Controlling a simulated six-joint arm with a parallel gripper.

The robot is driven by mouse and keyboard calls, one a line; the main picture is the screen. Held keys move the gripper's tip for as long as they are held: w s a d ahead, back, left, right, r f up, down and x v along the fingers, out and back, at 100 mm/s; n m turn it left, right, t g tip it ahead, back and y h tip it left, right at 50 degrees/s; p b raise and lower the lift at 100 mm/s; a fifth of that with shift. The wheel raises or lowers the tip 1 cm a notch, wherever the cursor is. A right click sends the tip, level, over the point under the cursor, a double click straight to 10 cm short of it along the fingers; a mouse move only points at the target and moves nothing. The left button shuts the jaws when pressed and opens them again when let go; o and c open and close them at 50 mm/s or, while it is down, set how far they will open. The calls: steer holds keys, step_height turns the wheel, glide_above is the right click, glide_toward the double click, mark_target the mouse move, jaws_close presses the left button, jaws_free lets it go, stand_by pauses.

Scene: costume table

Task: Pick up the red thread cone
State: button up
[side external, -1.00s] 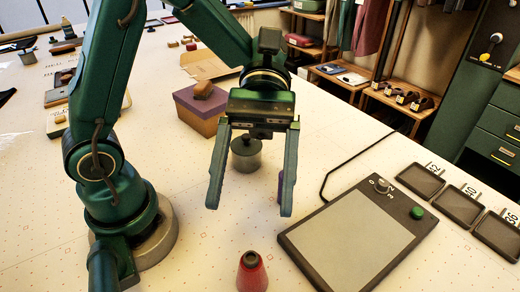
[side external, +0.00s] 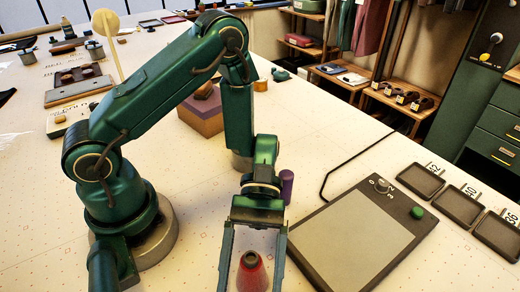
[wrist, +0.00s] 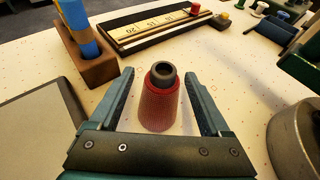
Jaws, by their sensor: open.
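The red thread cone (side external: 252,274) stands upright on the table at the bottom of the side external view, with a dark top. In the wrist view the red thread cone (wrist: 160,100) is upright between the two fingers. My gripper (side external: 251,288) is open, one finger on each side of the cone. In the wrist view my gripper (wrist: 158,78) shows a gap between each finger and the cone. The lower ends of the fingers are cut off by the frame edge in the side external view.
A grey-topped tablet-like pad (side external: 358,235) with a green knob lies right of my gripper. A purple cylinder (side external: 287,186) stands behind it. In the wrist view, a wooden block (wrist: 88,60) holding a blue cylinder and a dark tray (wrist: 155,38) lie beyond the cone.

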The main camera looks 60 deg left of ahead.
steer(key=shift+s+d+f, duration=0.3)
steer(key=shift+s+d, duration=0.15)
jaws_close()
steer(key=shift+r, duration=0.1)
